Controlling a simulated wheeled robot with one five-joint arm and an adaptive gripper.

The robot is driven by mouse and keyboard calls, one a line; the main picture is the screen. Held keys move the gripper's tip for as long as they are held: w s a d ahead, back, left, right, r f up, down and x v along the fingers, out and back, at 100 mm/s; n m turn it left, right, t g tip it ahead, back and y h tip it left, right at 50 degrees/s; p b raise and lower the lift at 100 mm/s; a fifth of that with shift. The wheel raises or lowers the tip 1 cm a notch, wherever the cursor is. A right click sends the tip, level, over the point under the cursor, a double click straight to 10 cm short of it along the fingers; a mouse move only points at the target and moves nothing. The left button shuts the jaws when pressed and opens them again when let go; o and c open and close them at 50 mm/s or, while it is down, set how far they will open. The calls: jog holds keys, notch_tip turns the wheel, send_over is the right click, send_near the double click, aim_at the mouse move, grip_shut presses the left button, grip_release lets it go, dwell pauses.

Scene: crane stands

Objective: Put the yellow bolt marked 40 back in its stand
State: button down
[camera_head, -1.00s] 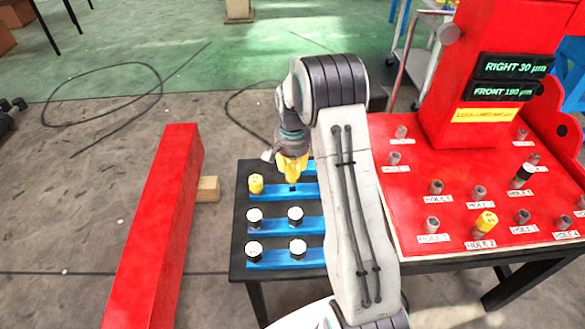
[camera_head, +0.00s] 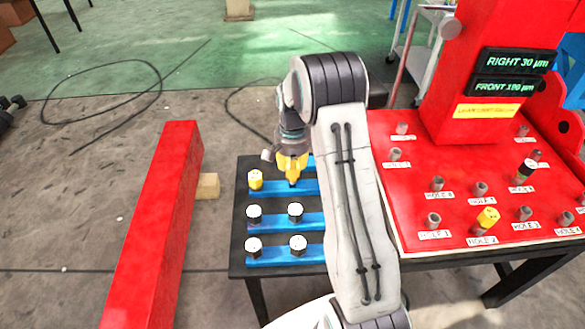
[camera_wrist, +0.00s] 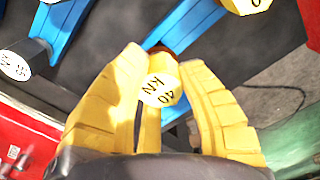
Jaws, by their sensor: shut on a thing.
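My gripper (camera_head: 292,172) is shut on the yellow bolt marked 40 (camera_wrist: 160,90), whose "40 KN" top faces the wrist camera between the two yellow fingers. In the head view my fingers hide most of this bolt; a dark part shows just below them. It is over the right part of a blue stand strip (camera_head: 275,192) on the dark table. I cannot tell whether the bolt's lower end touches the strip. Another yellow bolt (camera_head: 255,179) stands at that strip's left end.
Several white-topped bolts (camera_head: 296,210) stand on the nearer blue strips. A long red beam (camera_head: 155,230) lies left.

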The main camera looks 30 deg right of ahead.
jog(key=shift+f+b, duration=1.1)
jog(key=shift+f, duration=0.4)
jog(key=c, duration=0.8)
grip_release()
jog(key=shift+r, duration=0.1)
jog(key=shift+r+p, duration=1.85)
jog(key=shift+r, duration=0.6)
notch_tip(320, 180, up, 12)
jog(key=shift+f, duration=0.1)
jog(key=shift+n, duration=0.3)
